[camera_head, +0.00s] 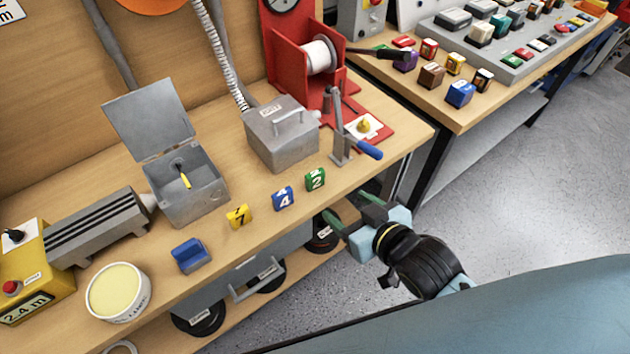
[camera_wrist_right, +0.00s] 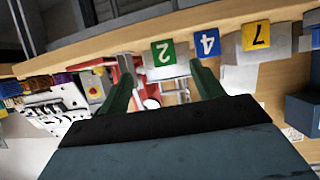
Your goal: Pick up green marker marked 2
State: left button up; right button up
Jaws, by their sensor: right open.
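The green marker marked 2 (camera_head: 315,179) stands on the workbench near its front edge, at the right end of a row with the blue marker marked 4 (camera_head: 283,198) and the yellow marker marked 7 (camera_head: 239,216). My right gripper (camera_head: 348,212) is open and empty, in front of the bench edge, just right of and below the green marker in the head view. In the right wrist view the green marker (camera_wrist_right: 163,52) shows beyond and between the two green fingers (camera_wrist_right: 163,85), apart from them. My left gripper is not in view.
A grey closed box (camera_head: 282,133) and an open grey box (camera_head: 185,190) stand farther back. A blue holder (camera_head: 190,256) sits left along the front edge.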

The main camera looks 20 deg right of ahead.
aim_at(317, 178)
jog(key=w, duration=0.2)
jog(key=w+a+b, duration=0.1)
jog(key=w, duration=0.1)
jog(key=w+a, duration=0.1)
jog(key=w, duration=0.1)
jog(key=shift+w+a+r, duration=0.1)
jog(key=shift+w+a+f, duration=0.2)
jog(key=shift+w+f, duration=0.05)
jog(key=shift+w, duration=0.25)
jog(key=b+x, duration=0.1)
jog(key=x, duration=0.4)
jog(key=shift+d+f+b, duration=0.1)
jog(key=shift+f+b, duration=0.05)
jog(key=shift+b, duration=0.2)
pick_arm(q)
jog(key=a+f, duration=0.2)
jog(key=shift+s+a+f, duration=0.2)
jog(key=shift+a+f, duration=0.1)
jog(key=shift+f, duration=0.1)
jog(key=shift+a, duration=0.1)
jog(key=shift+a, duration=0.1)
pick_arm(e)
jog(key=c, duration=1)
jog(key=shift+c, duration=0.2)
